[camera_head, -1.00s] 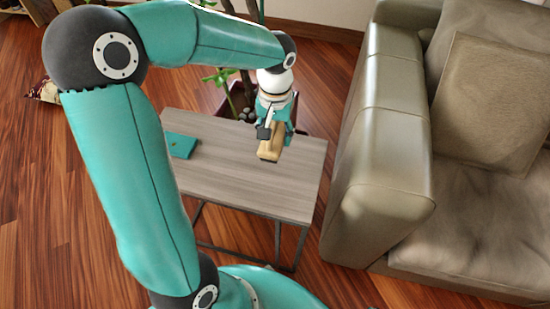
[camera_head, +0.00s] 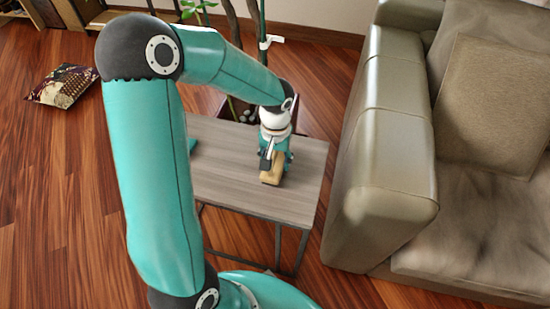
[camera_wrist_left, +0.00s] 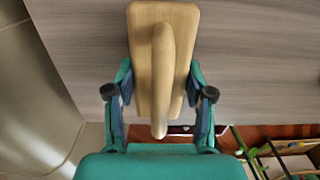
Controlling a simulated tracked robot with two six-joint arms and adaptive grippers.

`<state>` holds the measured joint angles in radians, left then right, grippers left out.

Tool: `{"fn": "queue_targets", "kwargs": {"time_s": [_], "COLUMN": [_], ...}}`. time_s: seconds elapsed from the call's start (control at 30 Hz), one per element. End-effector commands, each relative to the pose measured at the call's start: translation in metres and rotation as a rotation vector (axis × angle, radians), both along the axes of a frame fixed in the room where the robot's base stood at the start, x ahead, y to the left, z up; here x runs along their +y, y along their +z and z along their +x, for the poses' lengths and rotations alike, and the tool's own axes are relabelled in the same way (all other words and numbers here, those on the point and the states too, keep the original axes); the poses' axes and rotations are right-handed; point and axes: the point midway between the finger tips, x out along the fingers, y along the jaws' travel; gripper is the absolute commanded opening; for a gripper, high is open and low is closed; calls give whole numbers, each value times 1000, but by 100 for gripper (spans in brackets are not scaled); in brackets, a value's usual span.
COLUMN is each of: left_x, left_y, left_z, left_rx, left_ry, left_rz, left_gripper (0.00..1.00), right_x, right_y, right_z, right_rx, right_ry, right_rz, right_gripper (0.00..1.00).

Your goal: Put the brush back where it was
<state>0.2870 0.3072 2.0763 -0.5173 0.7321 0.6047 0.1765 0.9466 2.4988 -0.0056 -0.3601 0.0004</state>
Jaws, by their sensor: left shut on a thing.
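The brush (camera_head: 272,176) has a light wooden body with a raised wooden handle. In the left wrist view the brush (camera_wrist_left: 163,60) lies between the two fingers of my left gripper (camera_wrist_left: 160,105), which are shut on it. In the head view my left gripper (camera_head: 275,160) is over the right part of the grey wood-topped side table (camera_head: 240,195). The brush is at or just above the tabletop; I cannot tell whether it touches. Its bristles are hidden. My right gripper is not in view.
A beige sofa (camera_head: 380,190) stands close to the right of the table. A potted plant (camera_head: 232,60) is behind the table. A teal item (camera_head: 192,144) on the table is mostly hidden by my arm. A patterned cushion (camera_head: 62,86) lies on the floor at left.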

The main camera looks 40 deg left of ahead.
Motion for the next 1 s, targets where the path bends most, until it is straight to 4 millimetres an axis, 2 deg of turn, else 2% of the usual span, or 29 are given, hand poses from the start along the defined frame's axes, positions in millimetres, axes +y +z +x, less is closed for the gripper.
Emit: {"fn": "queue_targets", "kwargs": {"time_s": [0.1, 0.13, 0.27, 0.67, 0.77, 1.0], "left_x": [0, 0, 0, 0, 0, 0], "left_y": [-3, -2, -1, 3, 13, 60], "left_z": [0, 0, 0, 0, 1, 2], "left_rx": [0, 0, 0, -1, -3, -6], "left_ry": [0, 0, 0, -1, -2, -2], "left_rz": [0, 0, 0, 0, 2, 2], "left_gripper": [9, 58, 78, 78, 78, 78], "right_x": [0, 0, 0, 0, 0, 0], "right_y": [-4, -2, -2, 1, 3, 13], "right_z": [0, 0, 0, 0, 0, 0], "right_rx": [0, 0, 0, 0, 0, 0], "right_ry": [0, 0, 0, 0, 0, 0], "right_rz": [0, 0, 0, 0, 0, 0], "right_gripper": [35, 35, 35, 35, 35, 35]}}
